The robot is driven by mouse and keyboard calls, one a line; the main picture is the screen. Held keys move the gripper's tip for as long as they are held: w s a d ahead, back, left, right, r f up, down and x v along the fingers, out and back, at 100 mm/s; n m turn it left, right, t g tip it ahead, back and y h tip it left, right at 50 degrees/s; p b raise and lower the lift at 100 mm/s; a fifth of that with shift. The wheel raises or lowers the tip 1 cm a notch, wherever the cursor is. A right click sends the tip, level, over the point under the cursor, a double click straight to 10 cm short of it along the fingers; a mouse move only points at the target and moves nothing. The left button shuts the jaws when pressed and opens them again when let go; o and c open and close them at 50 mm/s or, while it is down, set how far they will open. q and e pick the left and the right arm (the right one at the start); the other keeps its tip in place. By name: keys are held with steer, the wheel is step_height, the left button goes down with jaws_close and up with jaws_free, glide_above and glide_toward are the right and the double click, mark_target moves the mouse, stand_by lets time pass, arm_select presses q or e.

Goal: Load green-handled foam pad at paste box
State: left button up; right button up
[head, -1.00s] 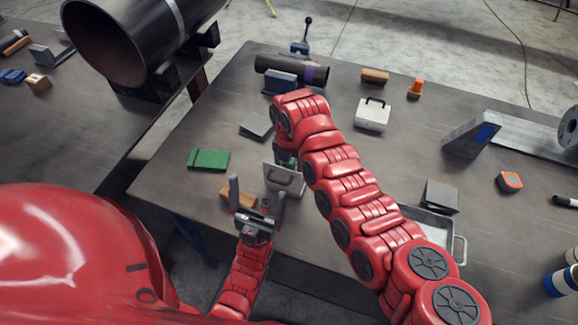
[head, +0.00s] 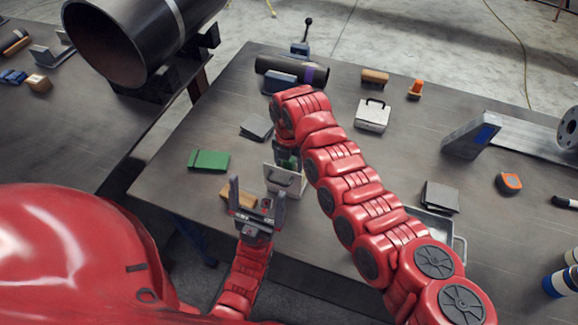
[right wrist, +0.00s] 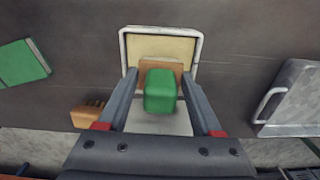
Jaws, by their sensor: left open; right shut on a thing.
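My right gripper (right wrist: 160,100) is shut on the green handle (right wrist: 160,92) of the foam pad. The pad's orange-brown foam (right wrist: 146,66) shows past the handle in the right wrist view. It overlaps the open paste box (right wrist: 195,45), which has a white rim and pale yellow paste (right wrist: 136,47) inside; I cannot tell whether foam and paste touch. In the head view the paste box (head: 285,180) stands near the table's front edge, with the green handle (head: 287,160) just behind it, partly hidden by my right arm. My left gripper (head: 257,206) is open and empty in front of the box.
A wooden brush (right wrist: 88,115) lies left of the box, partly behind my left gripper in the head view. A green block (head: 208,160) lies farther left. A metal tray (head: 460,248) is to the right. A white handled case (head: 372,117) and a dark pipe (head: 315,73) stand behind.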

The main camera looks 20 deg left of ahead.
steer(key=shift+r+p, duration=0.45)
steer(key=shift+r, duration=2.45)
